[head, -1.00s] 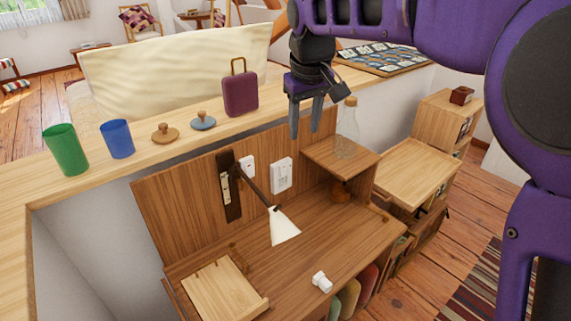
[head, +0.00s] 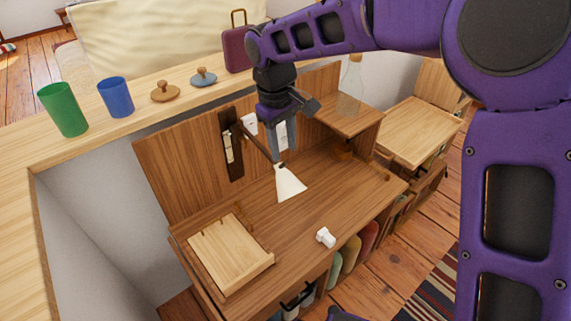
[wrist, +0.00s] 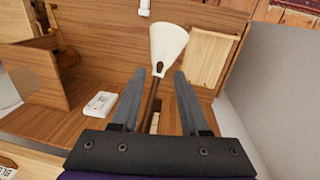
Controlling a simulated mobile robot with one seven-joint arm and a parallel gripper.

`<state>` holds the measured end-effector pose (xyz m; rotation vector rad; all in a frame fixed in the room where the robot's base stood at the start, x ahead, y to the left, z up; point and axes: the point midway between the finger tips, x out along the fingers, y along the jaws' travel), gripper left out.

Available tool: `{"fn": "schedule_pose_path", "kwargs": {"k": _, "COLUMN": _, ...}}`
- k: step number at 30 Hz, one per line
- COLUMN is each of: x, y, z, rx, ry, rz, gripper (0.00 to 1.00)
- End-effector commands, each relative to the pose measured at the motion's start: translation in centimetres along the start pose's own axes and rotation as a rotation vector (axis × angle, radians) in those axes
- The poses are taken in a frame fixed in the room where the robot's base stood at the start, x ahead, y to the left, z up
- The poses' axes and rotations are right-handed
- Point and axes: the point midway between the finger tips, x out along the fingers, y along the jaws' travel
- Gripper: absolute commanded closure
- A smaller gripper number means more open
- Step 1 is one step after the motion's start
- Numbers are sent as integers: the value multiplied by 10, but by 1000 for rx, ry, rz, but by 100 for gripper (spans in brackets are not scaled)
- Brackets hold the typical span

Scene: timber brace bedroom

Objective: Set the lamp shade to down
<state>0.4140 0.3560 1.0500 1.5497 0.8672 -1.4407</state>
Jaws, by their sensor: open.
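The lamp has a white cone shade (head: 289,183) on a dark rod that runs from a dark wall bracket (head: 229,144) on the wooden back panel. The shade hangs out over the desk, tilted with its wide end toward the front. My gripper (head: 280,150) is open and points down just behind the shade, in front of part of the rod. In the wrist view the shade (wrist: 168,45) lies beyond the fingertips, and the rod passes between the two open fingers (wrist: 166,75). I cannot tell whether a finger touches the rod.
A wall switch (wrist: 100,104) is beside the lamp. A light wooden box (head: 228,250) and a small white object (head: 326,237) are on the desk. A glass bottle (head: 351,85) stands on the raised shelf. Green (head: 63,109) and blue (head: 115,97) cups stand on the ledge.

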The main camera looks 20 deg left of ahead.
Motion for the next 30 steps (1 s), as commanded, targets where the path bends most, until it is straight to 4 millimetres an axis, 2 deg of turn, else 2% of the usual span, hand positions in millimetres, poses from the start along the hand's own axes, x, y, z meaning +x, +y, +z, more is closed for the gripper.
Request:
{"fn": "schedule_pose_path", "kwargs": {"k": 1, "x": 13, "y": 0, "z": 0, "rx": -1, "ry": -2, "rz": -2, "gripper": 55}}
{"fn": "schedule_pose_path", "kwargs": {"k": 3, "x": 26, "y": 0, "z": 0, "rx": -1, "ry": -2, "rz": -1, "gripper": 55}}
{"fn": "schedule_pose_path", "kwargs": {"k": 9, "x": 51, "y": 0, "z": 0, "rx": -1, "ry": 0, "rz": 0, "gripper": 55}}
{"fn": "schedule_pose_path", "kwargs": {"k": 14, "x": 59, "y": 0, "z": 0, "rx": 0, "ry": 1, "rz": 0, "gripper": 55}}
{"fn": "schedule_pose_path", "kwargs": {"k": 21, "x": 59, "y": 0, "z": 0, "rx": 1, "ry": 1, "rz": 1, "gripper": 55}}
{"fn": "schedule_pose_path", "kwargs": {"k": 22, "x": 59, "y": 0, "z": 0, "rx": 1, "ry": 1, "rz": 1, "gripper": 57}}
{"fn": "schedule_pose_path", "kwargs": {"k": 29, "x": 59, "y": 0, "z": 0, "rx": 0, "ry": 1, "rz": 1, "gripper": 98}}
{"fn": "schedule_pose_path", "kwargs": {"k": 30, "x": 59, "y": 0, "z": 0, "rx": 0, "ry": 1, "rz": 1, "gripper": 100}}
